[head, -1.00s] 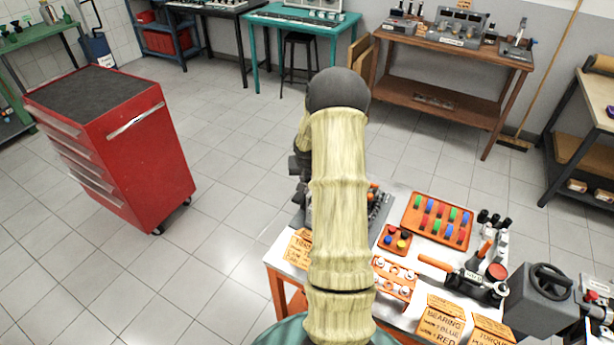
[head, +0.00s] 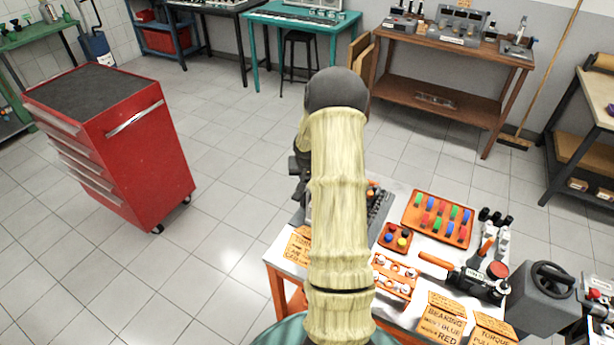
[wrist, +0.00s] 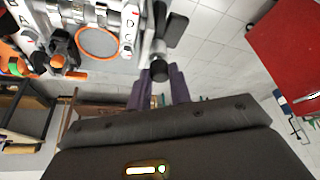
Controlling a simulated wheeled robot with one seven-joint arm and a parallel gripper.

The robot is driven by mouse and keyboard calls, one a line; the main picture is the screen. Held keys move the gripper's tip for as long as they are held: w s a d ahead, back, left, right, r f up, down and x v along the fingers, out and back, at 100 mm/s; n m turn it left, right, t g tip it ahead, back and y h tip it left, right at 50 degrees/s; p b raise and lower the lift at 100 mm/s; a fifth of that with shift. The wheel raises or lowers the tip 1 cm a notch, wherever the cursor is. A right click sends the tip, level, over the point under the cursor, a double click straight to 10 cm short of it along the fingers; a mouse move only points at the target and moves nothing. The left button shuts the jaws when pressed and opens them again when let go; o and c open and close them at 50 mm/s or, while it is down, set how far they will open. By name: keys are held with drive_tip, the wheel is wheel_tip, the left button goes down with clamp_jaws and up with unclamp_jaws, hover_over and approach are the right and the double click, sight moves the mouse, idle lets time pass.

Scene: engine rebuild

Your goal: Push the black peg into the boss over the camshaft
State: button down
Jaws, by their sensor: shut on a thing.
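In the wrist view my gripper (wrist: 160,88) has two purple-grey fingers shut on the black peg (wrist: 159,70). The peg's dark round end shows between the fingertips. Grey metal parts lie just beyond it, but I cannot tell which of them is the boss or whether the peg touches it.
Right of the block on the bench are an orange tray of coloured pieces (head: 411,222), a small orange tray (head: 388,243), an orange-handled tool (head: 436,259) and labelled cardboard boxes (head: 438,318). A red tool cabinet (head: 150,165) stands left, with clear floor between.

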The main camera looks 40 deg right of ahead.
drive_tip(key=shift+f+b, duration=0.35)
drive_tip(key=shift+f, duration=0.15)
drive_tip(key=c, duration=1.5)
unclamp_jaws()
drive_tip(key=shift+r+p, duration=1.15)
drive_tip(key=shift+r, duration=0.4)
drive_tip(key=o, duration=0.5)
drive_tip(key=shift+o, duration=0.2)
drive_tip(key=shift+r, duration=0.1)
drive_tip(key=b+v, duration=0.3)
drive_tip(key=v, duration=1.4)
drive_tip(key=shift+a, duration=0.15)
